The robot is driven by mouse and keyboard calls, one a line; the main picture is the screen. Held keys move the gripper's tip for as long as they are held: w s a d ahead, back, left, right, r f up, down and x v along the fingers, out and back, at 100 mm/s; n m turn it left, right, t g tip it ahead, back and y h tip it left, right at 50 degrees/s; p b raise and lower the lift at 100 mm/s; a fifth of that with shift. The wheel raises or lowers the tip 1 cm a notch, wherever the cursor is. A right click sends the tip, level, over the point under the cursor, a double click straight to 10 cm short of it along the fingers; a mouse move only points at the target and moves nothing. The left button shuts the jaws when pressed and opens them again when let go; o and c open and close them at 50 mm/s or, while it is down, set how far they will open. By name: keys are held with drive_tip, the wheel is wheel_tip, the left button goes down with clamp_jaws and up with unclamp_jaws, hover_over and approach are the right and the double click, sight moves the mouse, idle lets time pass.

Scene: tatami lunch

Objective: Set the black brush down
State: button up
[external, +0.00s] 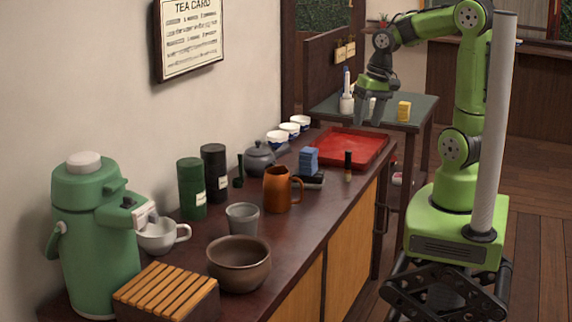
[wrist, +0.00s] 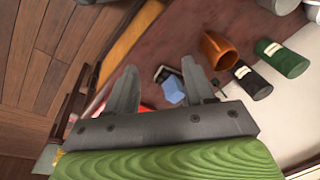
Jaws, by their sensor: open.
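A slim brush-like object (external: 348,162), black above and tan at its lower end, stands upright on the dark counter near its front edge, just in front of the red tray. I take it to be the black brush. My gripper (external: 372,112) is open and empty, raised above the far end of the counter and pointing down, well apart from the brush. In the wrist view my gripper's two fingers (wrist: 165,85) are spread with nothing held between them. I cannot make out the brush there; the left finger may hide it.
A red tray (external: 372,143) lies at the counter's far end. A blue block (external: 308,160) sits on a dark flat item, beside an orange mug (external: 278,192) and a grey teapot (external: 259,158). A side table (external: 424,103) behind holds a yellow block (external: 403,111).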

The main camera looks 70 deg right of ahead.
drive_tip(key=s+a+r+n+t, duration=0.3)
drive_tip(key=s+n, duration=0.4)
drive_tip(key=s, duration=0.3)
drive_tip(key=shift+s+a+r+h, duration=0.15)
drive_tip(key=shift+a+r+h, duration=0.1)
drive_tip(key=shift+r+h, duration=0.15)
wheel_tip(320, 180, up, 10)
drive_tip(key=p, duration=0.9)
drive_tip(key=shift+f, duration=0.2)
